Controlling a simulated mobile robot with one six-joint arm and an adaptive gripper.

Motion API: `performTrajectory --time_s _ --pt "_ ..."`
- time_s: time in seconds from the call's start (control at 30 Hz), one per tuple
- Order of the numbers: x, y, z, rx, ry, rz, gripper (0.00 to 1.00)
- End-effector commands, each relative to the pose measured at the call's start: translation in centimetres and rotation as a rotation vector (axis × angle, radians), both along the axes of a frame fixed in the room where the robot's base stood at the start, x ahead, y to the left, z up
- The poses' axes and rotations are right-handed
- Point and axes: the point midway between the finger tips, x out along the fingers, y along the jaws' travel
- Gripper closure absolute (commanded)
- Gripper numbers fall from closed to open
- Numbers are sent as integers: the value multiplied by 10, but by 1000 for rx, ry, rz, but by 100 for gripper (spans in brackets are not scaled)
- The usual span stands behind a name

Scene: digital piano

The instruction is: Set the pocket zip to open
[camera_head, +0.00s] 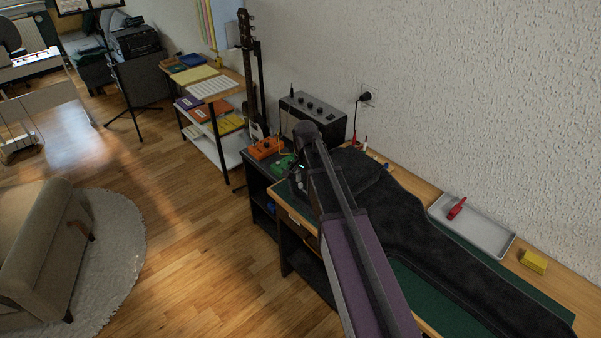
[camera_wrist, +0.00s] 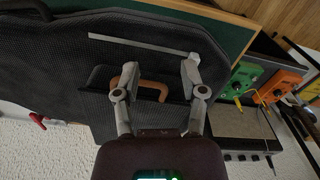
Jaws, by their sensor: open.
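A black soft guitar case (camera_head: 425,220) lies along the bench; its wide end is partly behind my arm. In the wrist view the same case (camera_wrist: 60,60) fills the left and middle. A straight grey strip (camera_wrist: 140,43), which looks like the pocket zip, crosses the case. Its right end is close to my right fingertip; I cannot tell if they touch, and no separate zip pull is clear. My gripper (camera_wrist: 160,66) is open over the case, with a finger on each side of a brown handle (camera_wrist: 155,86). Nothing is held. In the head view my arm hides the fingers.
A green mat (camera_head: 425,290) lies under the case. A grey tray (camera_head: 485,234) with a red tool (camera_head: 456,208) and a yellow block (camera_head: 533,262) are along the wall. An amplifier (camera_head: 318,115), orange pedal (camera_head: 265,148) and green pedal (camera_head: 284,165) stand beyond the case's wide end.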

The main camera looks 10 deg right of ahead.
Motion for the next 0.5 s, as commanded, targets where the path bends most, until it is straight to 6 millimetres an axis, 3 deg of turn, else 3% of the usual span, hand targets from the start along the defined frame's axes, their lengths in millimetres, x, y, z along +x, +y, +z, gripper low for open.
performTrajectory --time_s 0.03,0.2,0.5 --pt "17 0 19 0 0 -39 46" --pt "47 0 44 0 0 -171 46" --pt "70 -1 60 0 0 -284 46"
